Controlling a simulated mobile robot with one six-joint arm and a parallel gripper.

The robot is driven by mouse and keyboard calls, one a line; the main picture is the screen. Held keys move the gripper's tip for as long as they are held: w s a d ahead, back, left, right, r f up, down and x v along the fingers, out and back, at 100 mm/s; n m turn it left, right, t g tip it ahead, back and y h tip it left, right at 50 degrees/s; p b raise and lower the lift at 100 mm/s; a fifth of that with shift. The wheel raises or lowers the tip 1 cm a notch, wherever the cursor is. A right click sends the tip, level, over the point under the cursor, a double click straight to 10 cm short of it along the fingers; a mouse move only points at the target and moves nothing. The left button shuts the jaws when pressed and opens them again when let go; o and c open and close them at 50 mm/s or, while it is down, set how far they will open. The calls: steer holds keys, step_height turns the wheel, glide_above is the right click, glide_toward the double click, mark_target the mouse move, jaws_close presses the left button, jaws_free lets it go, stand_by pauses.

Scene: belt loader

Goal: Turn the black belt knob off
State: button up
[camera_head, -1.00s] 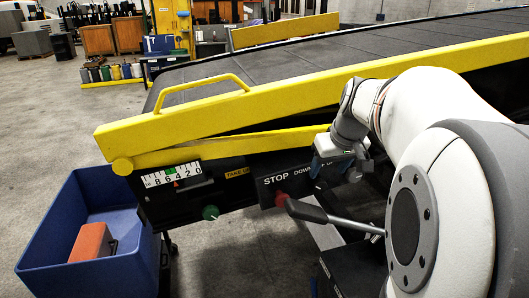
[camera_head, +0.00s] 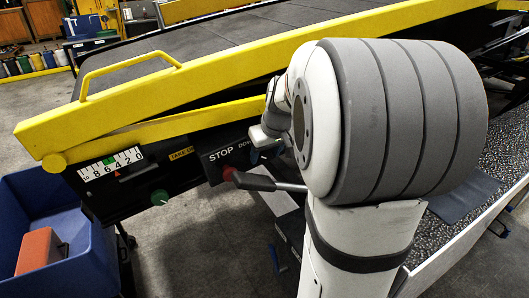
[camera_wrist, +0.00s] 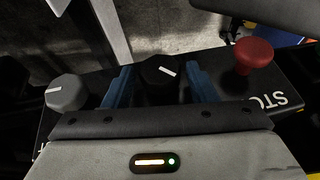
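The black belt knob (camera_wrist: 160,72) shows in the wrist view with a white pointer line, slanting from upper left to lower right. My gripper (camera_wrist: 161,86) is open, with one blue finger on each side of the knob and a narrow gap at each side. I cannot tell how deep the fingertips reach. In the head view my gripper (camera_head: 258,152) is at the black control panel (camera_head: 217,166), right of the word STOP. My arm and gripper hide the black knob there.
A grey knob (camera_wrist: 67,93) is left of my gripper and a red stop button (camera_wrist: 253,55) right of it. A green knob (camera_head: 160,197) and blue bin (camera_head: 88,262) are farther left.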

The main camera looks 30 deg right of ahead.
steer(key=c, duration=0.7)
steer(key=shift+d+f+m+y+b, duration=0.15)
steer(key=shift+d+y+b, duration=0.05)
steer(key=shift+y+b, duration=0.35)
steer(key=shift+d+f+m+y+b, duration=0.15)
steer(key=shift+y+b, duration=0.25)
steer(key=shift+y, duration=0.25)
steer(key=shift+r+y+b, duration=0.2)
steer(key=shift+y+b, duration=0.1)
steer(key=shift+y, duration=0.6)
steer(key=o, duration=0.9)
steer(key=shift+r, duration=0.1)
steer(key=v, duration=0.7)
steer(key=shift+s+d+r, duration=0.1)
steer(key=shift+d+r, duration=0.05)
steer(key=shift+r, duration=0.15)
